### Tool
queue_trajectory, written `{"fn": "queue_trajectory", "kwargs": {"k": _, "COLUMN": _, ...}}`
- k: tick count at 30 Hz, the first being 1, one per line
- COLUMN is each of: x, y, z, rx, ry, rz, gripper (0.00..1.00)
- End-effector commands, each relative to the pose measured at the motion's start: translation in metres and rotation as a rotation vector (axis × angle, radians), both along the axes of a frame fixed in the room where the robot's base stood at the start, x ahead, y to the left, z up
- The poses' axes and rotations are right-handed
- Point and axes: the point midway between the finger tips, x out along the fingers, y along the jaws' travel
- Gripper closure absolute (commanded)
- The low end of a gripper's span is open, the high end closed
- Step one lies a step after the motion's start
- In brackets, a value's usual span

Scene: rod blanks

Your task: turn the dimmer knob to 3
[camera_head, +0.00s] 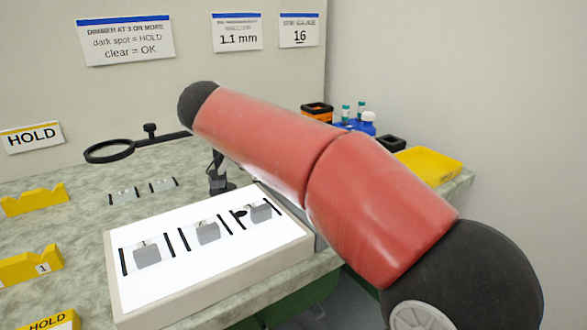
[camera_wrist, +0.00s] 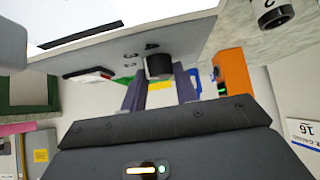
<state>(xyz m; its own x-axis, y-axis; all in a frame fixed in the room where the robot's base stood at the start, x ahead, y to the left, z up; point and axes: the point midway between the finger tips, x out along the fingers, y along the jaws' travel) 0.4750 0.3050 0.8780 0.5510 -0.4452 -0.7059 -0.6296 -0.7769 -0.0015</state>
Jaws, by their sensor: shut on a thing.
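The dimmer knob (camera_wrist: 159,66) is a short black cylinder on the pale side face of the light box (camera_wrist: 110,50). Small numerals, hard to read, are printed on that face beside the knob. In the wrist view my gripper (camera_wrist: 159,78) has one finger on each side of the knob and is shut on it. The knob's pointer cannot be made out. In the head view the light box (camera_head: 215,276) has a lit white top, and my red arm hides the knob and my gripper.
Several grey blocks, including one (camera_head: 147,254), stand on the lit top between black strips. A magnifier (camera_head: 110,151) stands behind. Yellow holders (camera_head: 35,201) are at left, a yellow tray (camera_head: 428,166) at right. A sign (camera_head: 125,40) reads "DIMMER AT 3 OR MORE".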

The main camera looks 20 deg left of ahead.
Motion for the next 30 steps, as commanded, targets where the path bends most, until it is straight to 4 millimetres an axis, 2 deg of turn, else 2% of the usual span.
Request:
{"fn": "queue_trajectory", "kwargs": {"k": 16, "x": -0.0006, "y": 0.0013, "z": -0.0034, "rx": -0.001, "ry": 0.009, "rz": -0.025, "gripper": 0.93}}
{"fn": "queue_trajectory", "kwargs": {"k": 17, "x": -0.0006, "y": 0.0013, "z": -0.0035, "rx": -0.001, "ry": 0.009, "rz": -0.025, "gripper": 0.69}}
{"fn": "queue_trajectory", "kwargs": {"k": 21, "x": -0.0004, "y": 0.001, "z": -0.0028, "rx": -0.001, "ry": 0.007, "rz": -0.025, "gripper": 0.51}}
{"fn": "queue_trajectory", "kwargs": {"k": 30, "x": -0.0005, "y": 0.0011, "z": -0.0006, "rx": 0.0, "ry": 0.004, "rz": -0.025, "gripper": 0.49}}
